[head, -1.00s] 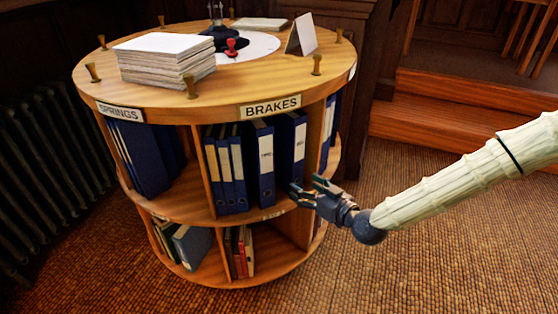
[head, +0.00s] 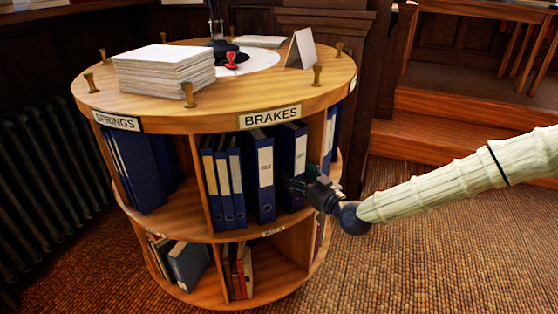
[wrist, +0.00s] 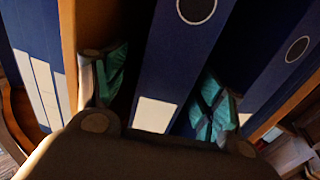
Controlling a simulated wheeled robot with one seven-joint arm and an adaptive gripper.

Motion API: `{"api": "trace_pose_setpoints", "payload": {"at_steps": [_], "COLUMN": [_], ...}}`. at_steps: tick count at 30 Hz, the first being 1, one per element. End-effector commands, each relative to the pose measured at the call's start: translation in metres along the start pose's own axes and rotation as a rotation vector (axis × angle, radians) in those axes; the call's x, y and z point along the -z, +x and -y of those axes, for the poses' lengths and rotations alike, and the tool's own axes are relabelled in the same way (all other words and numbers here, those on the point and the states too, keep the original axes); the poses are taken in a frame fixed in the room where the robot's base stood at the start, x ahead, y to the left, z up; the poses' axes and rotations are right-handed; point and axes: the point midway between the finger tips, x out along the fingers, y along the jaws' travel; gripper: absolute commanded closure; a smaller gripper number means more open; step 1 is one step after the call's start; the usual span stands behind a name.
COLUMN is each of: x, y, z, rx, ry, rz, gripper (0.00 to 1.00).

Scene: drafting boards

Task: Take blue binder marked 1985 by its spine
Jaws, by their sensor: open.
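Blue binders stand upright in the BRAKES bay of a round wooden shelf. One wide binder (head: 264,200) with a white spine label stands mid-bay. Another wide binder (head: 290,136) stands to its right, partly hidden by my gripper (head: 296,186). The label writing is too small to read, so I cannot tell which is marked 1985. In the wrist view my gripper (wrist: 160,98) is open. Its two green-padded fingers are on either side of a blue spine (wrist: 172,65) with a finger hole and a white label; contact is not clear.
Narrower blue binders (head: 223,188) stand at the bay's left. In the wrist view a wooden divider (wrist: 69,50) is close to the left finger and another blue binder (wrist: 280,62) is beyond the right one. The shelf top (head: 130,97) holds a paper stack and brass pegs.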

Motion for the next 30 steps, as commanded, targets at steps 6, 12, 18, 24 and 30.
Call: {"api": "trace_pose_setpoints", "payload": {"at_steps": [6, 12, 18, 24, 30], "x": [-0.001, 0.0, 0.001, 0.001, 0.001], "y": [0.024, 0.046, 0.048, 0.048, 0.047], "z": [0.003, 0.003, 0.003, 0.003, 0.003], "rx": [0.001, 0.0, 0.0, 0.0, 0.0], "ry": [0.0, 0.0, 0.0, 0.0, 0.0], "rz": [-0.001, -0.001, -0.001, 0.0, 0.0], "gripper": [0.3, 0.3, 0.3, 0.59, 0.96]}}
